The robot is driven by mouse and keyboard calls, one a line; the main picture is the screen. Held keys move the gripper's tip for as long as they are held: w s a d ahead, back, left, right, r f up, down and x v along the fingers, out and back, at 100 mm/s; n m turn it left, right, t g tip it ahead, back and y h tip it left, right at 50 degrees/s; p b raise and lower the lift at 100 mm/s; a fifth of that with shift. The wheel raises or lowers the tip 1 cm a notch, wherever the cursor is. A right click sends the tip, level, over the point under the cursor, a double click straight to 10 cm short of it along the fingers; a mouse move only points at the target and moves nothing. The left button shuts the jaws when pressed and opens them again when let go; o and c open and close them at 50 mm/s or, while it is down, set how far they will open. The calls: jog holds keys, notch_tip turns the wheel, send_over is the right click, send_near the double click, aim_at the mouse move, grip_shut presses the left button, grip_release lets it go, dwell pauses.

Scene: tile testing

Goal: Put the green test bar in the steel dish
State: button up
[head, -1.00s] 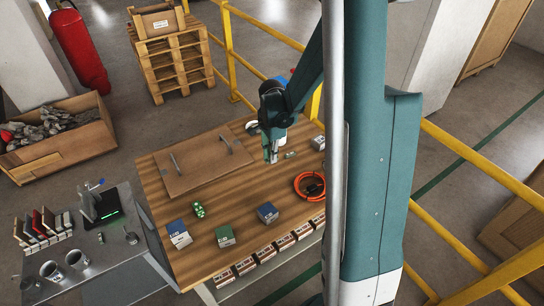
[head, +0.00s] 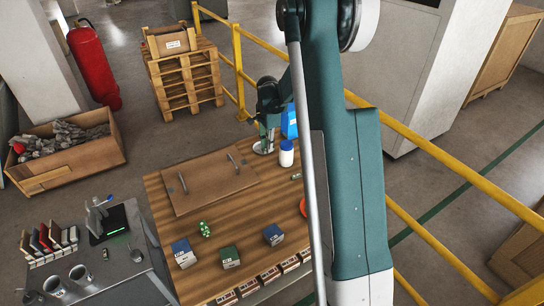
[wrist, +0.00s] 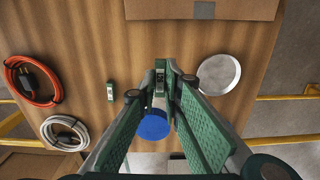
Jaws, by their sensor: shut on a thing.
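My gripper (wrist: 161,82) is shut on a small bar (wrist: 160,76), which I take to be the green test bar. The fingers hide most of it, and its label end shows between the tips. The steel dish (wrist: 219,74) is a round, shallow, empty-looking dish on the wooden table, just right of the fingertips in the wrist view. In the head view my gripper (head: 267,140) is at the far end of the table, close above the dish (head: 263,148). A second small bar (wrist: 110,91), greenish with a pale label, lies on the table left of the fingers.
A white bottle with a blue lid (head: 286,153) stands close to the dish; its lid (wrist: 152,125) is below the fingers in the wrist view. Orange cable (wrist: 33,82) and white cable (wrist: 65,132) coils lie left. A brown board (head: 212,183) and several small boxes occupy the table.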

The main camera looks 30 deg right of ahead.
jog(key=w+d, duration=0.4)
jog(key=w, duration=0.9)
jog(key=shift+w+f+p, duration=0.15)
jog(key=shift+w+p, duration=0.1)
jog(key=shift+p, duration=0.2)
jog(key=shift+f, duration=0.1)
jog(key=shift+f+b, duration=1.6)
jog(key=shift+f, duration=3.2)
jog(key=o, duration=0.8)
jog(key=shift+r, duration=0.1)
jog(key=shift+r+p, duration=1.1)
jog(key=shift+r, duration=2.3)
